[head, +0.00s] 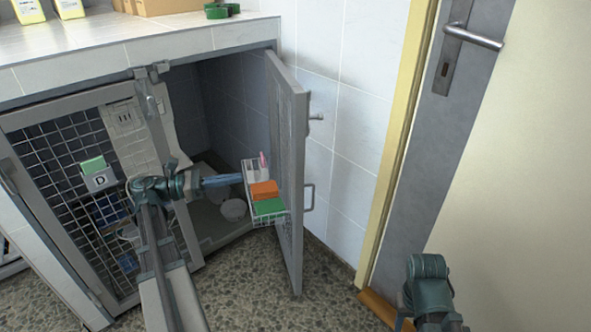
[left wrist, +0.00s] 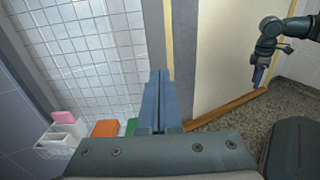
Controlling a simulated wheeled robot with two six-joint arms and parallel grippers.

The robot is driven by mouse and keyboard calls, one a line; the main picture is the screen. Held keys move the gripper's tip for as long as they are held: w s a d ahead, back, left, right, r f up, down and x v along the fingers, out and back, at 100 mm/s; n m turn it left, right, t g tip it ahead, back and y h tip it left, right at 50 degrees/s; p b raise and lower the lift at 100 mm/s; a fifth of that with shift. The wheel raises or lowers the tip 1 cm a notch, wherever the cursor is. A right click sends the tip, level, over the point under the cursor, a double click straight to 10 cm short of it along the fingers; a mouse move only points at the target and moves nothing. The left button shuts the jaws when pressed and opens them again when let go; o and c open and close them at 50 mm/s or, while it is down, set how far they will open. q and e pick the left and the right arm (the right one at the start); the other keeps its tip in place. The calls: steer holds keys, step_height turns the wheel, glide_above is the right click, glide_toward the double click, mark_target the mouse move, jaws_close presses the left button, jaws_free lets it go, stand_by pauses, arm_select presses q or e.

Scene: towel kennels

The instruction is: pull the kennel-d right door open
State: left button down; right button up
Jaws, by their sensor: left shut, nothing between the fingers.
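Kennel D has a left mesh door (head: 62,140) with a "D" label (head: 100,181); this door is closed. Its right door (head: 287,165) stands swung wide open, out from the front, with a handle (head: 309,196) on its far face. A wire basket (head: 252,172) with orange and green items sits at the door's inner side. My left gripper (head: 240,180) is shut and empty, its fingers reaching across the opening toward the basket and door. Its shut fingers (left wrist: 158,100) also show in the left wrist view. My right gripper (left wrist: 258,78) hangs low at the right, fingers unclear.
A tiled wall (head: 337,130) stands behind the open door. A room door with a lever handle (head: 473,38) is at the right. The counter (head: 150,45) above the kennel holds boxes and green rolls. Inside the opening is a pale bowl (head: 234,209). Speckled floor lies in front.

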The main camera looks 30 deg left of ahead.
mark_target(294, 169)
arm_select(q)
steer(key=x, duration=1.4)
steer(key=shift+w+d, duration=0.1)
